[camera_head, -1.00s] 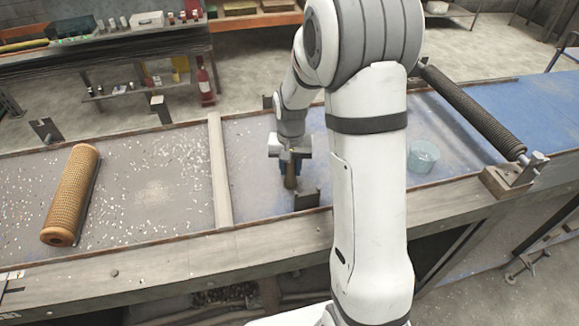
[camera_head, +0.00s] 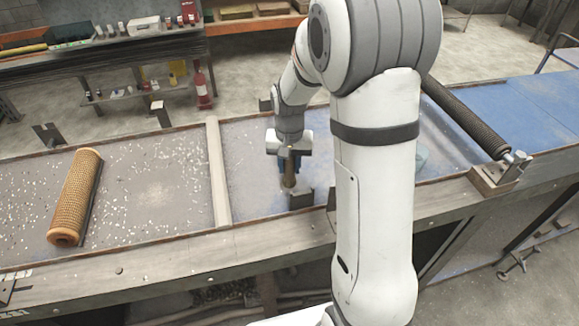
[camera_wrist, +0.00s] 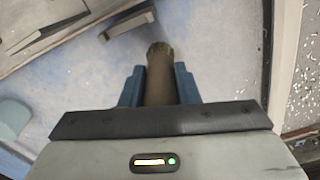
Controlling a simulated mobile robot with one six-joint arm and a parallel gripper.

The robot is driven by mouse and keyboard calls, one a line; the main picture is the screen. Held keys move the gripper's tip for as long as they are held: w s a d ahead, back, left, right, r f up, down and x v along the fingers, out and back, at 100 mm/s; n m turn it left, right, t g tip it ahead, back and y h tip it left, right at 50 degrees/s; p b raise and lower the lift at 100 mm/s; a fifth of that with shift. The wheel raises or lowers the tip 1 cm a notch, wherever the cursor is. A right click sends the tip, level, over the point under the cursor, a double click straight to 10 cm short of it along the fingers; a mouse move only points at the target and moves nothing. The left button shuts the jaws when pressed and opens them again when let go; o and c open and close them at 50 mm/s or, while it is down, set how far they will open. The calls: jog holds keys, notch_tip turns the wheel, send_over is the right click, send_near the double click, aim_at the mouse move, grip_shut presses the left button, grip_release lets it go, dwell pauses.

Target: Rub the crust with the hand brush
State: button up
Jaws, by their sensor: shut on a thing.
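My gripper (camera_head: 289,152) is shut on a brown upright handle, taken to be the hand brush (camera_head: 289,174), over the middle bay of the bench. In the wrist view the brown handle (camera_wrist: 160,77) stands between the blue fingers of my gripper (camera_wrist: 160,88); its bristles are hidden. An orange-tan mesh tube (camera_head: 76,198) lies in the left bay. A dark mesh tube (camera_head: 465,115) is mounted on brackets at the right. I cannot clearly make out the crust on either tube.
A small grey block (camera_head: 301,198) stands close by the brush. A pale teal tub (camera_head: 422,158) is mostly hidden behind my arm. A raised divider (camera_head: 218,170) separates the bays. White flecks litter the left bay. A bracket (camera_head: 495,175) stands at the right.

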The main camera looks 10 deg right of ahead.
jog(key=shift+r+p, duration=0.65)
jog(key=shift+r, duration=0.75)
jog(key=shift+w+f+b, duration=0.1)
jog(key=shift+f+b, duration=0.2)
jog(key=shift+b, duration=0.65)
jog(key=shift+b, duration=0.6)
